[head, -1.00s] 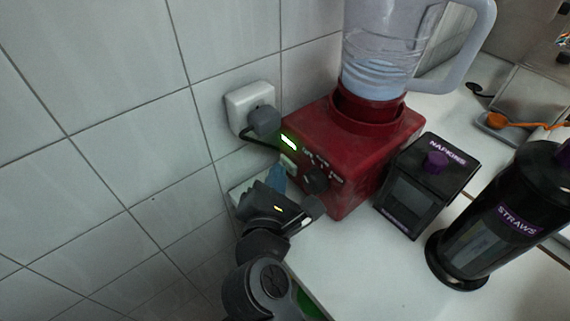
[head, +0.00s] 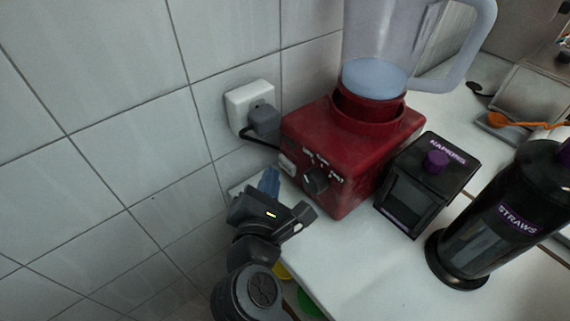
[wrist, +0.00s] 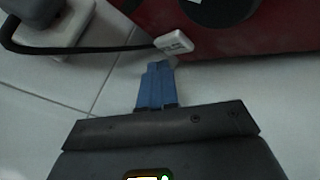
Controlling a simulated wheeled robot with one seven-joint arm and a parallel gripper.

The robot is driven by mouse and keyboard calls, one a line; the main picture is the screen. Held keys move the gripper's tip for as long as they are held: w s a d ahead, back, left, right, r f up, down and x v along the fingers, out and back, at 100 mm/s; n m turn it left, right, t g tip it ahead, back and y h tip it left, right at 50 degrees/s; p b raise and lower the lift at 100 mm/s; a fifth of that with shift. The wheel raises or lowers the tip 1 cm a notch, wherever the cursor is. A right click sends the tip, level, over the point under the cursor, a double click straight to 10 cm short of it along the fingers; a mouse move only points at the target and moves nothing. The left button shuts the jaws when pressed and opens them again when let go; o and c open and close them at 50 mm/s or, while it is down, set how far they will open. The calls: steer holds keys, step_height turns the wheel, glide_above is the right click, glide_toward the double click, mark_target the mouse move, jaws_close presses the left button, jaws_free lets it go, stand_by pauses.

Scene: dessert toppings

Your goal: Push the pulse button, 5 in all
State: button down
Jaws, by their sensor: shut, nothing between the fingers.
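A red blender base (head: 345,150) stands on the white counter near the tiled wall, with a clear jar (head: 385,50) on top. Its front has a dark round dial (head: 315,182) and, left of it, a small white button (head: 287,164). In the wrist view the white button (wrist: 174,43) shows just beyond my fingertips, beside the dial (wrist: 217,8). My gripper (head: 270,180) has its blue fingers closed together and empty. In the wrist view the fingertips (wrist: 158,68) point at the button with a small gap. No green light shows on the base.
A wall socket (head: 250,108) with a grey plug and black cord sits left of the blender. A black napkin box (head: 425,185) and a black straw holder (head: 505,220) stand to the right. Counter (head: 365,270) in front of them is clear.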

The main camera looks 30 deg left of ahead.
steer(key=shift+s, duration=0.1)
steer(key=shift+s+a+b, duration=0.1)
steer(key=shift+s+a, duration=0.2)
steer(key=shift+s, duration=0.45)
steer(key=shift+s+a+b, duration=0.15)
steer(key=shift+s+a, duration=0.2)
steer(key=shift+s, duration=0.35)
steer(key=shift+s+a+b, duration=0.1)
steer(key=shift+s+a, duration=0.2)
steer(key=shift+s, duration=0.45)
stand_by(1.0)
